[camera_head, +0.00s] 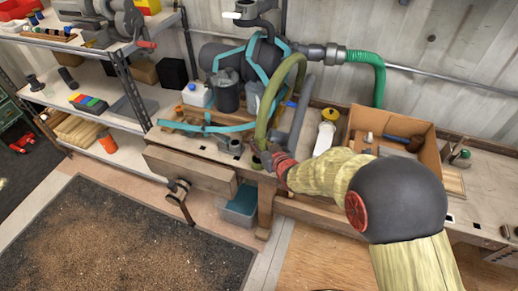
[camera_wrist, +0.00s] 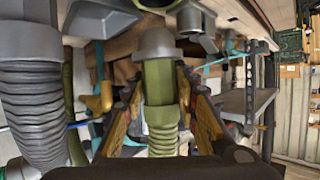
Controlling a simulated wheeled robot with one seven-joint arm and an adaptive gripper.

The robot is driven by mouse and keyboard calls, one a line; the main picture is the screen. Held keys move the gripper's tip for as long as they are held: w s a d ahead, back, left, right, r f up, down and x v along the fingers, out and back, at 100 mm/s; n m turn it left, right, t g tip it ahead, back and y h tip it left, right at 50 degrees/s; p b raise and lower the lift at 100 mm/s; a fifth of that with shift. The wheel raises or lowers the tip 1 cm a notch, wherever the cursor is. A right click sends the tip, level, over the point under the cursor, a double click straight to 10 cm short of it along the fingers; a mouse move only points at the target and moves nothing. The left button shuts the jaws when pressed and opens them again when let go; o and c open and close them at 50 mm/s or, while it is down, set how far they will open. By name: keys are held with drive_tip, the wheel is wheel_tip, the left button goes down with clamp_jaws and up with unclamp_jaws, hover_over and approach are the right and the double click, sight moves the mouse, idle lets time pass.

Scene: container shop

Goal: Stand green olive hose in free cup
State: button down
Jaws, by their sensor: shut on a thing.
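The green olive hose (camera_head: 268,108) arches up from the bench front and back over the pipework in the head view. In the wrist view its ribbed end piece (camera_wrist: 160,95) stands between my gripper's fingers (camera_wrist: 163,105), capped by a grey collar (camera_wrist: 155,45). My gripper (camera_head: 271,160) is shut on this hose near its end, at the bench's front edge. A grey cup (camera_head: 237,146) stands on the bench just left of the gripper. In the wrist view a grey ring-shaped cup (camera_wrist: 195,20) is close beyond the collar, apart from it. The cup's inside is not clear.
A grey ribbed hose (camera_wrist: 32,95) runs close beside my gripper; it also shows in the head view (camera_head: 299,122). Teal strips (camera_head: 205,128) lie left.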

sight(258, 136)
drive_tip(key=r, duration=0.3)
drive_tip(key=shift+w+a, duration=0.35)
drive_tip(key=shift+w+a+r, duration=0.1)
drive_tip(key=shift+r, duration=0.05)
drive_tip(key=shift+w, duration=0.15)
drive_tip(key=shift+f, duration=0.3)
drive_tip(key=shift+f+b, duration=2.45)
drive_tip(key=shift+f, duration=0.8)
drive_tip(key=shift+f+b, duration=1.3)
drive_tip(key=shift+f, duration=0.05)
drive_tip(key=c, duration=1.3)
unclamp_jaws()
